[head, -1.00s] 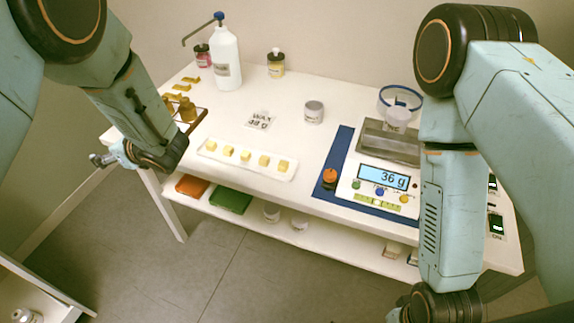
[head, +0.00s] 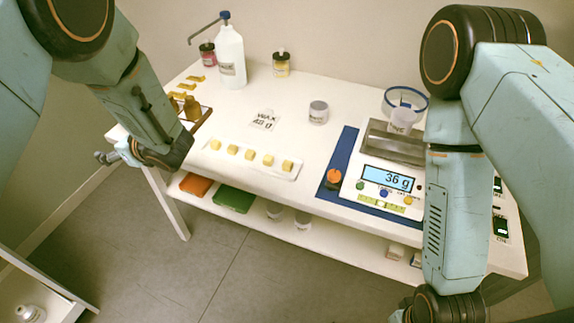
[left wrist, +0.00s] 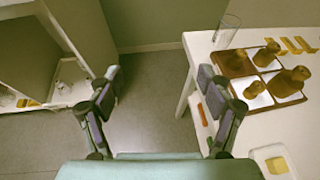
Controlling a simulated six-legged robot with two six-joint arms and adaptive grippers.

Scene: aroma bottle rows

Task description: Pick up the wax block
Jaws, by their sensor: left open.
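Several small yellow wax blocks stand in a row on a white tray (head: 260,169) near the front edge of the table; the rightmost wax block (head: 287,166) is closest to the scale. In the left wrist view one wax block (left wrist: 277,165) shows at the lower right corner. My left gripper (head: 106,157) is left of the tray, beyond the table's left edge. In the left wrist view its fingers (left wrist: 158,78) are spread apart with only floor between them.
A scale (head: 387,181) reading 36 g bears a cup (head: 402,119). A card (head: 264,120) reads "WAX 48 g". A brown bottle tray (left wrist: 236,64), a glass (left wrist: 227,31), a white pump bottle (head: 230,60) and a jar (head: 318,112) stand on the table. A shelf (left wrist: 72,84) stands left.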

